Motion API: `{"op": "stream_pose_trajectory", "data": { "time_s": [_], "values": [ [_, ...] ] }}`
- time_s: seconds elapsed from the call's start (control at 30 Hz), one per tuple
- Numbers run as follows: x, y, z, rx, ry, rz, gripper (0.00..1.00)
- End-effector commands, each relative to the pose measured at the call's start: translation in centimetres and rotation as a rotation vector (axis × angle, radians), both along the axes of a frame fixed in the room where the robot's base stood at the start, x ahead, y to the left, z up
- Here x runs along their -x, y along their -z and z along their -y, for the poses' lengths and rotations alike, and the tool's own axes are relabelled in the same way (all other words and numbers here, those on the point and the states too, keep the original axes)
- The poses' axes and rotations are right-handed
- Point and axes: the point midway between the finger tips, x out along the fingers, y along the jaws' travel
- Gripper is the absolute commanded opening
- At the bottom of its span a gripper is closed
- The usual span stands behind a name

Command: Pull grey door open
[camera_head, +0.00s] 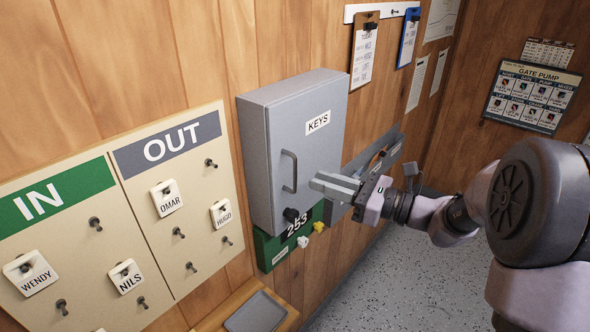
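A grey wall cabinet (255,150) has a grey door (320,155) with a white "KEYS" label. The door looks shut. An upright bar handle (292,172) is near the door's left edge, with a dark knob (291,215) below it. My gripper (322,185) is in front of the door, just right of the handle in the picture. Its tips appear apart from the handle. The fingers overlap in this view, so I cannot tell how far apart they are. The arm reaches in from the right and covers part of the door's lower right.
A green box (268,250) marked 253 is under the cabinet. An IN/OUT board (75,270) with pegs and name tags is at left. A grey tray (257,312) lies on a wooden ledge. Clipboards (364,50) hang to the right. Speckled floor (390,285) is clear.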

Motion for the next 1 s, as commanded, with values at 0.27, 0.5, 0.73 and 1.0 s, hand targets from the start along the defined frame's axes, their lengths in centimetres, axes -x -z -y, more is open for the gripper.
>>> {"op": "stream_pose_trajectory", "data": {
  "time_s": [0.27, 0.5, 0.73, 1.0],
  "values": [
    [-2.6, 0.0, -5.3, 0.001, -0.003, 0.000, 0.18],
    [-3.2, 0.0, -6.6, 0.002, -0.001, -0.001, 0.18],
    [-3.2, 0.0, -6.6, 0.002, -0.001, -0.001, 0.14],
    [-3.2, 0.0, -6.6, 0.002, -0.001, 0.000, 0.00]
  ]
}}
